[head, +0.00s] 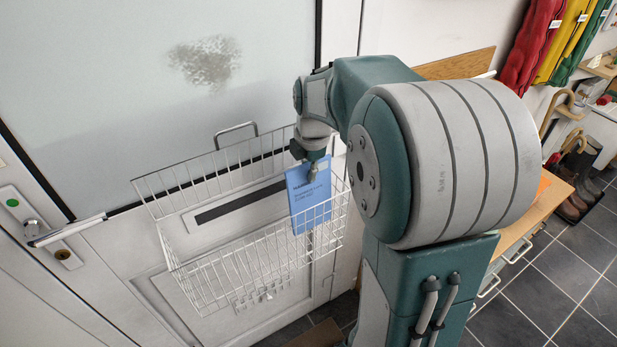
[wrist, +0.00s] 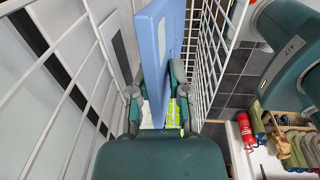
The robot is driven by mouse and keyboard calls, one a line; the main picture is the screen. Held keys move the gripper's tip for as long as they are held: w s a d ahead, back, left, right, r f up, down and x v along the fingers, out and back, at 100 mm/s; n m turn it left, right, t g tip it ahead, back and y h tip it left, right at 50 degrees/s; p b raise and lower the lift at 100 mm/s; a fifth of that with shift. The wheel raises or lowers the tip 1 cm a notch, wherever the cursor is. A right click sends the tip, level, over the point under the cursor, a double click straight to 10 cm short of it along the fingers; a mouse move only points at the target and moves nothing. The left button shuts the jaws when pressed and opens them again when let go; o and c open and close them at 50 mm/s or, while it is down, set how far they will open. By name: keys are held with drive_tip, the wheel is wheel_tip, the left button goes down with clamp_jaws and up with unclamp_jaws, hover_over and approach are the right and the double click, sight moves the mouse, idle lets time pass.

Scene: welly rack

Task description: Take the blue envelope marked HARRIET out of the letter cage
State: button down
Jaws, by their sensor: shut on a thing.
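The blue envelope (head: 308,207) stands upright at the right end of the white wire letter cage (head: 170,262). My gripper (head: 312,170) reaches down from above and is shut on the envelope's upper part. In the wrist view the envelope (wrist: 152,45) passes edge-on between my two fingers (wrist: 157,82), with cage wires on both sides.
The cage hangs on a pale door with a letter slot (head: 240,202), a lever handle (head: 65,232) and a pull handle (head: 236,130). A wooden bench (head: 545,205) stands to the right, with boots (head: 575,185) beyond. In the wrist view something yellow-green (wrist: 174,113) lies below the envelope.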

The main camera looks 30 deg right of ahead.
drive_tip(key=shift+r, duration=2.05)
drive_tip(key=shift+s+r, duration=1)
drive_tip(key=shift+r, duration=5.25)
drive_tip(key=s, duration=1.6)
drive_tip(key=shift+d, duration=0.3)
drive_tip(key=shift+s, duration=0.1)
